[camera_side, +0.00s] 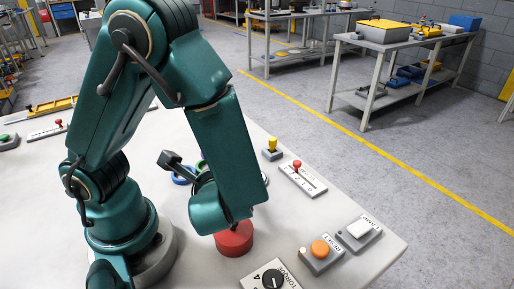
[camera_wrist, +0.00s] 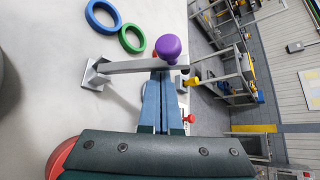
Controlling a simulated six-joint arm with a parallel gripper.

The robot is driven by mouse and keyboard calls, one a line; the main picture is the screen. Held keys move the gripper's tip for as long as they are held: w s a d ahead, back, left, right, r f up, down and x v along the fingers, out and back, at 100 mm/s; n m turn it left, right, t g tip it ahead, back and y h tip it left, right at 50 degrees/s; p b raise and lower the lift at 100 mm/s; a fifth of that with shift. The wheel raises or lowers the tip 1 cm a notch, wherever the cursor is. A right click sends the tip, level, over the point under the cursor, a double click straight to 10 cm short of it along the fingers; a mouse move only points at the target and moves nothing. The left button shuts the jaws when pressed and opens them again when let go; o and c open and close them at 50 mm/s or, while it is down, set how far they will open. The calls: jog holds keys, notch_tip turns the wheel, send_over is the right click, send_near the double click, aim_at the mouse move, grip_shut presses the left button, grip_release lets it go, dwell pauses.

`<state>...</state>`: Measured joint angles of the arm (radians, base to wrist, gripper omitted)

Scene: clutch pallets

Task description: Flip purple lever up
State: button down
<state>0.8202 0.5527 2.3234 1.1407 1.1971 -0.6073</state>
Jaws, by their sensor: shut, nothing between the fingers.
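The purple lever shows in the wrist view as a purple ball knob (camera_wrist: 168,47) by the right part of a long grey bar (camera_wrist: 135,67). The bar runs left to a square grey base (camera_wrist: 96,74) on the table. My gripper (camera_wrist: 163,80) has its two blue fingers together, with nothing between them. Their tips reach the bar just below the knob in the picture; I cannot tell whether they touch it.
A blue ring (camera_wrist: 103,16) and a green ring (camera_wrist: 132,38) lie near the lever. A yellow-topped switch (camera_side: 271,148), a red-knobbed slider (camera_side: 302,178), an orange button (camera_side: 320,248) and a lamp switch (camera_side: 359,231) line the right side.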

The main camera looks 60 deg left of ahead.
jog(key=shift+s+a+r, duration=0.1)
jog(key=shift+s+r, duration=0.05)
jog(key=shift+s, duration=0.2)
dwell(0.3)
jog(key=shift+w+v, duration=0.2)
jog(key=shift+v, duration=2.35)
jog(key=s+n+g+h, duration=0.5)
jog(key=n+h, duration=0.1)
jog(key=n, duration=0.2)
jog(key=w+d+r+n+t+h, duration=0.3)
jog(key=r+n+t+h, duration=0.1)
jog(key=r+n+h, duration=0.1)
jog(key=shift+w+r+n, duration=0.15)
jog(key=shift+r+n, duration=0.15)
jog(key=shift+r, duration=0.3)
